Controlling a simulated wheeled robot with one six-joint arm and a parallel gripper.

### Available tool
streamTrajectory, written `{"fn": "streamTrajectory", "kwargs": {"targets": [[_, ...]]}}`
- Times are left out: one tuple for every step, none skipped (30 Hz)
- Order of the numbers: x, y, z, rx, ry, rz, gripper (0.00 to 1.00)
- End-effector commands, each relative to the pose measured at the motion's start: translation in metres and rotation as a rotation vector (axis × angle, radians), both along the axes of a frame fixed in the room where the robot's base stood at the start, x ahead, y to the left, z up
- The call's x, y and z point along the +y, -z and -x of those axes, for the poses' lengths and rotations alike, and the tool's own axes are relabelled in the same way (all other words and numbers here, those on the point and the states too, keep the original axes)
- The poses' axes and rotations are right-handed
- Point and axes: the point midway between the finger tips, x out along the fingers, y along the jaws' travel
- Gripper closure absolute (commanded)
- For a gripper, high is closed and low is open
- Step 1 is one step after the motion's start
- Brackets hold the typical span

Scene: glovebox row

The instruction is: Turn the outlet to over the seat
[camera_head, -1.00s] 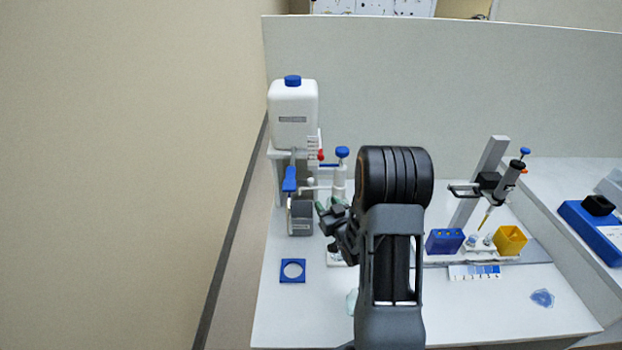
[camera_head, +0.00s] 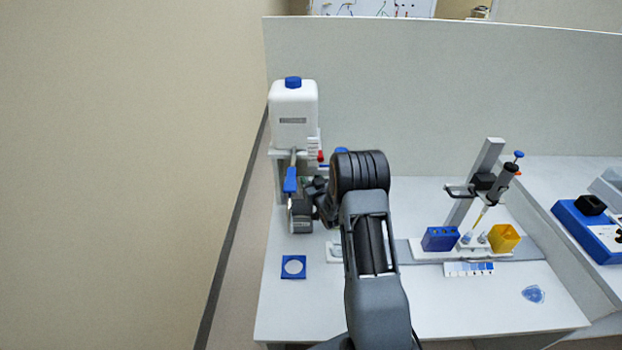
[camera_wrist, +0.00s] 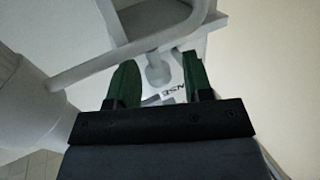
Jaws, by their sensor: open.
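The outlet is a pale grey tube (camera_wrist: 120,52) running sideways from a thick upright post (camera_wrist: 28,105) in the wrist view. A short nozzle (camera_wrist: 157,72) hangs from it between my green fingertips. My gripper (camera_wrist: 160,82) is open around the nozzle, and I cannot tell whether either finger touches it. In the head view my gripper (camera_head: 316,192) is beside the grey rinse cup (camera_head: 301,222), and my arm hides most of the post and tube. A blue square plate with a round opening (camera_head: 284,271), possibly the seat, lies in front of the cup.
A white bottle with a blue cap (camera_head: 293,110) stands on a stand behind the cup. A blue-handled lever (camera_head: 290,180) is just left of my gripper. To the right are a pipette stand (camera_head: 480,175), a blue block (camera_head: 440,239) and a yellow box (camera_head: 505,239). The front of the bench is mostly clear.

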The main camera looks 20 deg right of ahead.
Motion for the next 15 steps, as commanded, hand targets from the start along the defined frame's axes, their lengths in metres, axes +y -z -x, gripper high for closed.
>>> {"fn": "streamTrajectory", "kwargs": {"targets": [[0.0001, -0.0006, -0.0017, -0.001, 0.0, 0.0, 0.54], [0.0, -0.0005, -0.0023, -0.001, 0.0, 0.0, 0.54], [0.0, -0.0004, -0.0028, -0.001, 0.0, 0.0, 0.54], [0.0, -0.0003, -0.003, -0.001, 0.0, 0.0, 0.54], [0.0, -0.0002, -0.003, -0.001, 0.0, 0.0, 0.54], [-0.0001, -0.0001, -0.003, -0.001, 0.0, 0.0, 0.54], [-0.0001, -0.0001, -0.003, -0.001, 0.0, 0.0, 0.54], [-0.0001, -0.0001, -0.0029, 0.0, 0.0, 0.0, 0.54], [-0.0002, -0.0001, -0.0029, 0.0, 0.0, 0.0, 0.54], [-0.0002, -0.0001, -0.0029, 0.0, 0.0, 0.0, 0.54], [-0.0002, -0.0001, -0.0028, 0.0, 0.0, 0.0, 0.56], [-0.0002, -0.0001, -0.0028, 0.0, 0.0, 0.0, 0.59], [-0.0003, -0.0001, -0.0027, 0.0, 0.0, 0.0, 0.62], [-0.0003, -0.0001, -0.0027, 0.0, 0.0, 0.0, 0.65], [-0.0003, -0.0001, -0.0027, 0.0, 0.0, 0.0, 0.69]]}}
